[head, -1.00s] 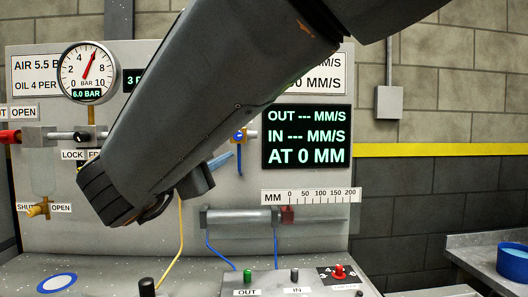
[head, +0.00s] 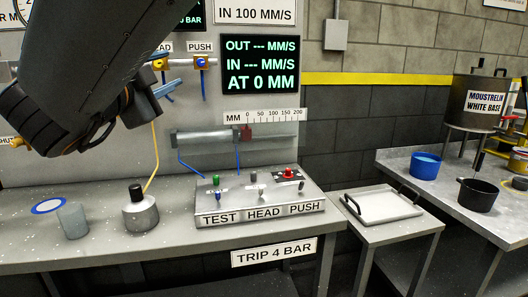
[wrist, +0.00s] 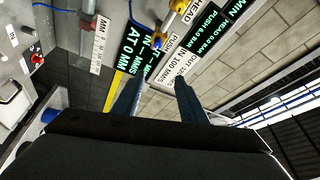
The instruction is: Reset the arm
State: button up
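My arm crosses the upper left of the head view, in front of the test panel. My gripper (head: 166,91) points away from me there, with blue fingertips just past the dark wrist. In the wrist view my gripper (wrist: 157,82) shows two blue fingers apart, with nothing between them. It hangs in the air, clear of the bench.
A bench (head: 60,262) holds a grey cup (head: 72,221), a black-topped pot (head: 141,212) and a control box (head: 260,205). A tray (head: 382,207) sits on a low stand. At right, a table (head: 425,191) bears a blue tub (head: 425,168) and a black pot (head: 478,195).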

jog(key=w+d+f+n+g+y, duration=0.2)
jog(key=w+d+f+n+y, duration=0.25)
jog(key=w+f+n, duration=0.35)
jog(key=d+f+n+g+y, duration=0.1)
jog(key=d+f+n+g, duration=0.2)
jog(key=f, duration=0.4)
jog(key=d+f+n+g+y, duration=0.1)
jog(key=d+f+g, duration=0.1)
jog(key=d+f, duration=0.4)
jog(key=s+d+f+n+g+h+p, duration=0.1)
jog(key=s+d+f+n+g+h, duration=0.15)
jog(key=s+d+f+g, duration=0.8)
jog(key=s+d+f, duration=0.4)
jog(key=s+d, duration=0.3)
jog(key=s+d+f+n+g+h, duration=0.1)
jog(key=s+d+f+g, duration=0.1)
jog(key=s+d+f, duration=0.3)
jog(key=s+d, duration=0.2)
jog(key=d, duration=0.1)
jog(key=shift+s+d, duration=0.2)
jog(key=shift+s, duration=0.2)
